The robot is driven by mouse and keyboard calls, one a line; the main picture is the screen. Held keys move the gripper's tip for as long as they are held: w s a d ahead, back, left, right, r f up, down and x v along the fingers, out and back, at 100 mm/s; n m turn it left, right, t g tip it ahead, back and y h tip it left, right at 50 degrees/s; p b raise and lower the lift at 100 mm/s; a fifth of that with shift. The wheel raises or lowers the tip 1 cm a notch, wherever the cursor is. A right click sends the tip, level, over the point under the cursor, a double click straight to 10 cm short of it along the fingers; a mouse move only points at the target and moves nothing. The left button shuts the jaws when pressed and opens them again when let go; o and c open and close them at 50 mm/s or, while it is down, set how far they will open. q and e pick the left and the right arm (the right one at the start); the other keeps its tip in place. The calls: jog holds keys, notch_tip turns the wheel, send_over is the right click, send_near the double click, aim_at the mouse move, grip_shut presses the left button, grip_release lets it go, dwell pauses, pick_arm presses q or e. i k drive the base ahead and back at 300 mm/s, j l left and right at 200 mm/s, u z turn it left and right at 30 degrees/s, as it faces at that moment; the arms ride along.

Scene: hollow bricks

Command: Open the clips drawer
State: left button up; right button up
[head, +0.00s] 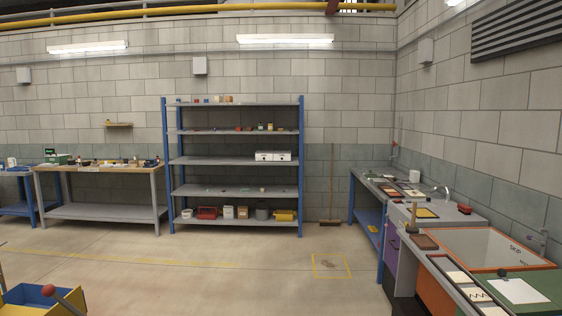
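No label reading clips is legible in the head view, so I cannot tell which thing is the clips drawer. A small white unit with two dark-marked fronts (273,156) sits on the middle shelf of the blue and grey rack (234,192). It may be a drawer unit, and its fronts look shut, but it is too small to be sure. A purple front (391,247) shows under the counter on the right. Neither of my grippers is in view.
A workbench (102,208) with clutter stands left of the rack. A counter (376,184) and an orange-rimmed skip (478,248) line the right wall. A broom (332,190) leans by the rack. A blue and yellow bin (28,297) is near at lower left.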

aim_at(276, 157)
jog(key=i+z, duration=0.1)
jog(key=i, duration=8.2)
jog(key=j, duration=0.1)
